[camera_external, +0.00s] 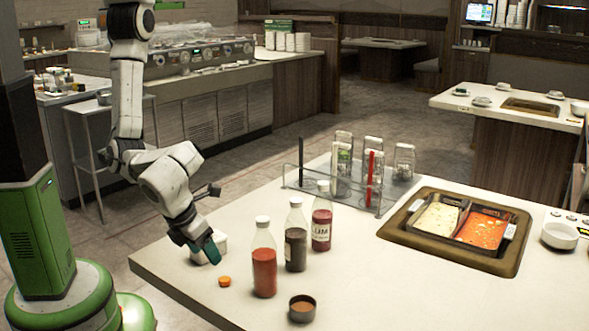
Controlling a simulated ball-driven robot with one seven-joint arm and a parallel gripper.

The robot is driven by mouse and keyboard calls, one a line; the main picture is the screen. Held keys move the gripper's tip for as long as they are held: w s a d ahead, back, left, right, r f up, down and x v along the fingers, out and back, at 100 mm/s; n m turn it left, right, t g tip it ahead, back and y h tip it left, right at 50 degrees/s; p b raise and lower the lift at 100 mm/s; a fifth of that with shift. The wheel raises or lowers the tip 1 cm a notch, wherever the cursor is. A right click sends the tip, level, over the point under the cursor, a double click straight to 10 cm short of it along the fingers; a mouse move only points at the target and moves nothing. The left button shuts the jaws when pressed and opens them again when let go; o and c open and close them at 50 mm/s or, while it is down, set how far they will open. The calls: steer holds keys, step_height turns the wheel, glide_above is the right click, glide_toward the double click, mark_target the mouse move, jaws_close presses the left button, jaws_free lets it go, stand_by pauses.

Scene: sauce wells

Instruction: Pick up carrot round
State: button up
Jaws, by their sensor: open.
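The carrot round (224,281) is a small orange disc lying flat on the pale tabletop near its left front edge. My gripper (212,256) points down above the table, just behind and slightly left of the carrot round, apart from it. It is open and nothing shows between its fingers. The fingers are small and dark teal in this view, and they partly cover a white container behind them.
A red sauce bottle (264,268) stands close right of the carrot round, with a dark bottle (296,245) and another red bottle (321,226) behind. A small brown cup (302,308) stands in front. A two-part sauce well (400,238) is farther right.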

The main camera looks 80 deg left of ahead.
mark_target(223, 280)
steer(key=shift+x, duration=5.3)
steer(key=shift+s, duration=0.1)
steer(key=c, duration=1.1)
step_height(223, 280, up, 18)
steer(key=p, duration=0.3)
steer(key=shift+r, duration=0.1)
